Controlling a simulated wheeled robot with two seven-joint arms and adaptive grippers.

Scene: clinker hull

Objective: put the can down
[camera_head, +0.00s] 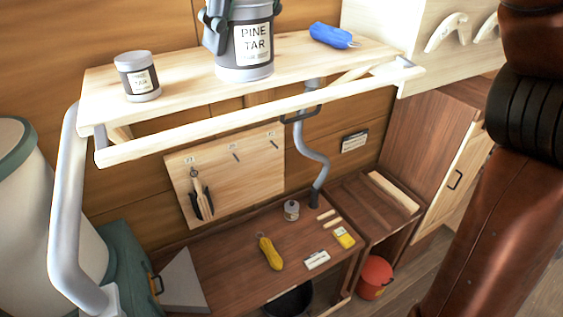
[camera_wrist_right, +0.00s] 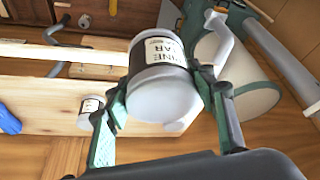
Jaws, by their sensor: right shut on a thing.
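The large grey can (camera_head: 246,50) with a white PINE TAR label shows at the top middle of the head view, upright over the pale wooden shelf (camera_head: 185,88). My right gripper (camera_head: 240,17) is shut around it, with dark green fingers on both sides. In the right wrist view the can (camera_wrist_right: 160,80) sits between the two fingers of the right gripper (camera_wrist_right: 158,92). I cannot tell whether its base touches the shelf or hangs just above it. My left gripper is not in view.
A smaller labelled can (camera_head: 138,77) stands on the shelf's left part. A blue object (camera_head: 333,36) lies on its right part. A pale rail (camera_head: 230,122) runs along the shelf front. Below, a brown workbench (camera_head: 235,262) holds a yellow tool (camera_head: 270,252) and small items.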

